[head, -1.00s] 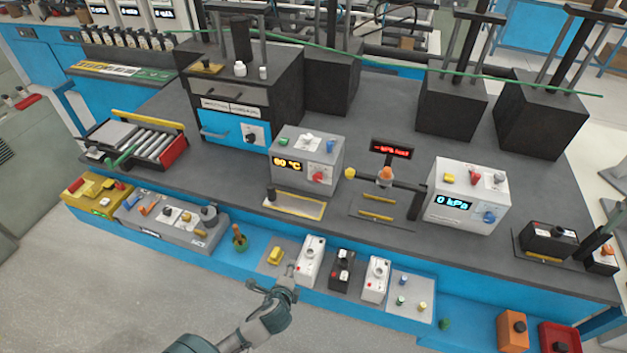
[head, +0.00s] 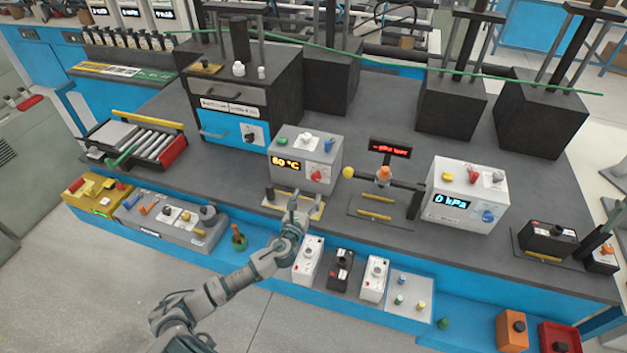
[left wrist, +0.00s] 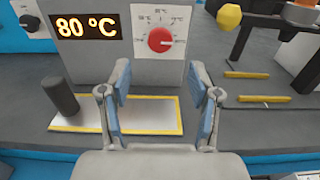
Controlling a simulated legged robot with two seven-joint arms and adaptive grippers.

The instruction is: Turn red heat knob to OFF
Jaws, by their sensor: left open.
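The red heat knob (head: 316,174) is on the front of the white heater box (head: 290,176), right of its orange display, which reads 80 °C. In the left wrist view the red knob (left wrist: 161,39) sits on a white dial with marks around it, straight ahead between my fingers. My left gripper (head: 297,203) is in front of and below the box, apart from the knob. In the left wrist view my left gripper (left wrist: 160,82) is open with nothing between its blue-padded fingers. My right gripper is not in view.
A yellow-edged plate (left wrist: 150,128) with a dark post (left wrist: 60,96) lies before the box. A yellow knob (head: 348,173) on a dark bar stands right of it. A white kPa box (head: 466,190) is farther right. Small devices line the blue front ledge.

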